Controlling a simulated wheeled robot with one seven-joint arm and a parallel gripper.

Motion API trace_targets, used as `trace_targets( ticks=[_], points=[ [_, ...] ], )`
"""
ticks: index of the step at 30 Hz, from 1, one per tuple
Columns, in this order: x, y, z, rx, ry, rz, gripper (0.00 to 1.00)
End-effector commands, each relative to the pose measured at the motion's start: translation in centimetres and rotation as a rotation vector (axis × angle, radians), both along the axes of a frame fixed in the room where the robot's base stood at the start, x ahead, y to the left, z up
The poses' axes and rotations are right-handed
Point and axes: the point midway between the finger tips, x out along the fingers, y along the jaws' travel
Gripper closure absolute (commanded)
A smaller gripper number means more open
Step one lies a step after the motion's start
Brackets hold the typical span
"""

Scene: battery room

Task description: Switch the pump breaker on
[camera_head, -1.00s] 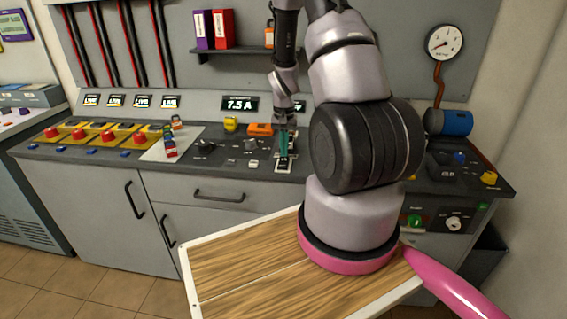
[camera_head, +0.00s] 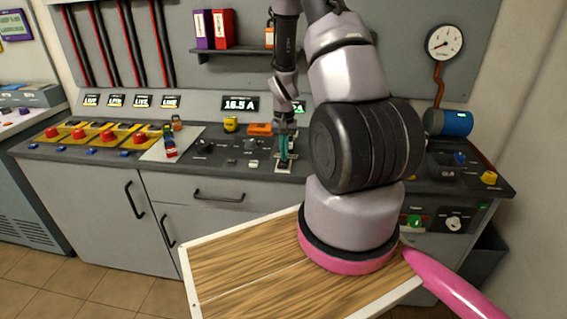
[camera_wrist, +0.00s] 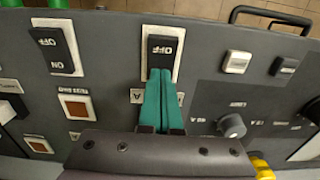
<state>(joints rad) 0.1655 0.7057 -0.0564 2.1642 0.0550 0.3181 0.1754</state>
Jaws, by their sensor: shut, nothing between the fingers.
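In the wrist view, my gripper (camera_wrist: 160,75) has its teal fingers together and empty. The tips are at the lower end of a black rocker switch (camera_wrist: 163,46) in a white frame. Its OFF marking shows upside down; its other half is hidden by the fingers, and I cannot tell if they touch. A second rocker (camera_wrist: 53,50) to the left shows both OFF and ON. I cannot read which one is the pump breaker, nor tell how the rockers are tilted. In the head view, my gripper (camera_head: 284,155) points down at the console.
A display (camera_head: 239,104) behind the console reads 16.5 A. Red buttons (camera_head: 108,137) on yellow plates stand at left. A shelf (camera_head: 232,54) hangs behind.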

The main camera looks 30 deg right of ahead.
Motion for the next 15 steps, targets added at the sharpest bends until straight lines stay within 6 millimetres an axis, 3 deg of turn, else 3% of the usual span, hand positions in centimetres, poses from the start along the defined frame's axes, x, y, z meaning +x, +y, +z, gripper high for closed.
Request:
trace_targets(
  ticks=[15],
  points=[
    [0.1,0.0,3.7,-0.001,-0.002,0.001,1.00]
  ],
)
